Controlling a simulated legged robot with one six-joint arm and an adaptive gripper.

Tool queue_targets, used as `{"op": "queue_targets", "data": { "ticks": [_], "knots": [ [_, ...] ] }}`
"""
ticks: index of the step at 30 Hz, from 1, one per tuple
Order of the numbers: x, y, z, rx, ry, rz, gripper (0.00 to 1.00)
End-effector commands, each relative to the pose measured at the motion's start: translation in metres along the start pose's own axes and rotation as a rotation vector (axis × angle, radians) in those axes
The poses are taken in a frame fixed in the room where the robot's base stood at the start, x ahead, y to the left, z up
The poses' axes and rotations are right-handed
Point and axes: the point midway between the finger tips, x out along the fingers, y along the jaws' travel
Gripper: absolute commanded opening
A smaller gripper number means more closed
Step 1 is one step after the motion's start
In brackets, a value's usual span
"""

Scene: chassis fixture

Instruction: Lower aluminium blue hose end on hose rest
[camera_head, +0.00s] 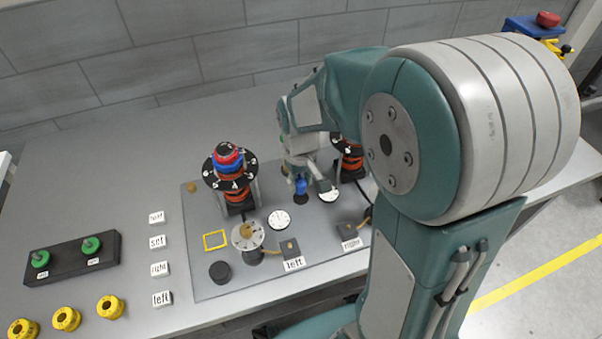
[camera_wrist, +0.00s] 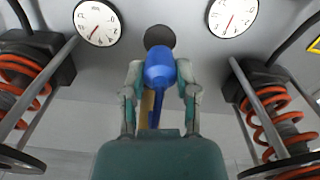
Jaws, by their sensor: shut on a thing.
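The blue hose end (camera_wrist: 160,70) is between the fingers of my gripper (camera_wrist: 160,80) in the wrist view, with a blue length running back toward the palm. In the head view it is a small blue piece (camera_head: 301,186) under my gripper (camera_head: 303,178). A dark round hose rest (camera_wrist: 159,36) lies just beyond the hose end's tip in the wrist view. In the head view the rest (camera_head: 300,199) is directly below the hose end. A small gap or contact between them cannot be told. My arm hides part of the fixture.
Two spring struts with black numbered discs flank my gripper, one left (camera_head: 231,180) and one right (camera_head: 347,160). Two white dial gauges (camera_head: 279,220) (camera_head: 328,195) lie close to the rest. Small label blocks and yellow rings (camera_head: 66,318) lie farther left.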

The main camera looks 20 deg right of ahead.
Motion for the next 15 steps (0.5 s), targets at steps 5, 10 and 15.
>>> {"op": "queue_targets", "data": {
  "ticks": [5, 10, 15],
  "knots": [
    [0.0062, 0.0001, 0.0, 0.0, 0.001, 0.0, 0.0],
    [0.0066, 0.0002, 0.0, 0.0, 0.001, 0.0, 0.0],
    [0.0065, 0.0005, 0.0005, 0.001, 0.001, 0.0, 0.0]
  ]
}}
